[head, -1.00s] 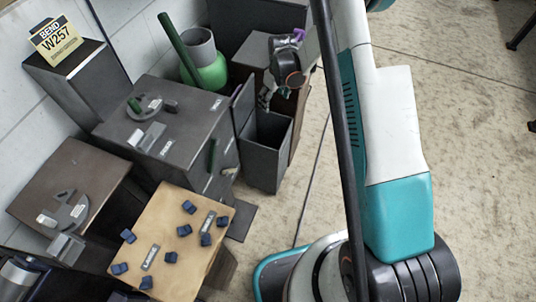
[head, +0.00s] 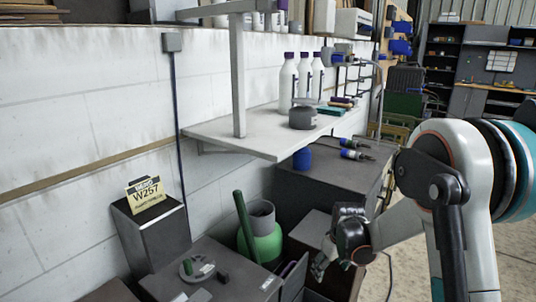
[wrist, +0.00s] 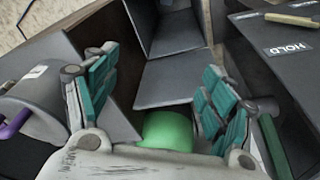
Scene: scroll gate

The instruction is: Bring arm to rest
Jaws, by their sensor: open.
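My gripper (wrist: 150,100) is open in the wrist view, with its two teal-padded fingers apart and nothing between them. In the head view my gripper (head: 322,264) hangs at the lower middle, to the right of a green container (head: 262,246) with a grey cylinder on top. The green container (wrist: 168,130) also shows low between the fingers in the wrist view. Beyond the fingers is a dark grey open bin (wrist: 168,80). My arm comes in from the right of the head view.
A sign reading W257 (head: 146,193) stands on a dark block at left. A pale shelf (head: 262,132) with white bottles (head: 288,80) juts from the wall above. A dark cabinet (head: 318,182) stands behind my gripper. In the wrist view, a HOLD surface (wrist: 285,45) lies right.

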